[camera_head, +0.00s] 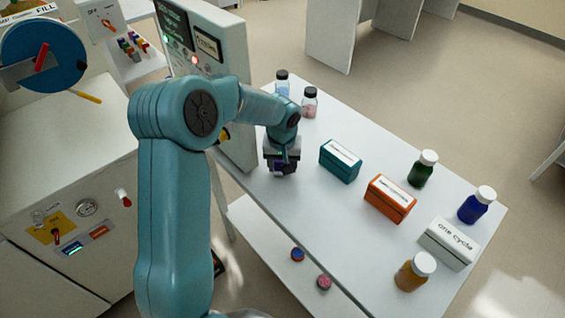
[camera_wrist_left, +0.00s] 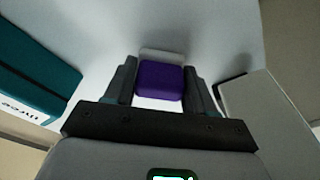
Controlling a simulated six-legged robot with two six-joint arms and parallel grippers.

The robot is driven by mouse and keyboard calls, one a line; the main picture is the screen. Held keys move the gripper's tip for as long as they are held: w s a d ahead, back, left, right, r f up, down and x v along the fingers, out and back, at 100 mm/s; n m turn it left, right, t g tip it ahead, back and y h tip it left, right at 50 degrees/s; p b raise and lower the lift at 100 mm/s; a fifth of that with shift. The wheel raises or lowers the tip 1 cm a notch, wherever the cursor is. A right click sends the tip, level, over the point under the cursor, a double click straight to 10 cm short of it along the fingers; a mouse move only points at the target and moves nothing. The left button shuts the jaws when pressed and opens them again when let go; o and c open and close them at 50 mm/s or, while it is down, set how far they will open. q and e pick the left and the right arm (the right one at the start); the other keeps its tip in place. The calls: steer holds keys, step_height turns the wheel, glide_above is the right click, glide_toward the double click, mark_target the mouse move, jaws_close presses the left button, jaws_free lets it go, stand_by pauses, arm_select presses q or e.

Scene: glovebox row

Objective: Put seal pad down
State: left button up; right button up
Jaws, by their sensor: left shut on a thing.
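The purple seal pad (camera_wrist_left: 160,80) sits between the fingers of my left gripper (camera_wrist_left: 158,88), which is shut on it. A pale grey strip shows along the pad's far edge. In the head view my left gripper (camera_head: 283,168) points down at the white table (camera_head: 300,215), near its left edge. The pad is mostly hidden there by the gripper. I cannot tell whether the pad touches the tabletop. My right gripper is in neither view.
A teal box (camera_head: 340,161) stands just right of the gripper, with an orange box (camera_head: 389,198) and a white box (camera_head: 447,242) beyond. Several capped bottles stand around them. An upright grey panel (camera_head: 238,110) is close on the left.

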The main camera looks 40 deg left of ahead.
arm_select(q)
steer(key=shift+s+f, duration=0.1)
steer(key=shift+f, duration=0.05)
steer(key=o, duration=1)
steer(key=shift+r, duration=0.35)
steer(key=r, duration=0.4)
steer(key=s+r, duration=0.1)
steer(key=r, duration=0.2)
steer(key=d+r, duration=0.1)
steer(key=r, duration=0.3)
steer(key=shift+s+d+r, duration=0.1)
steer(key=shift+s+r, duration=0.05)
steer(key=shift+r, duration=0.15)
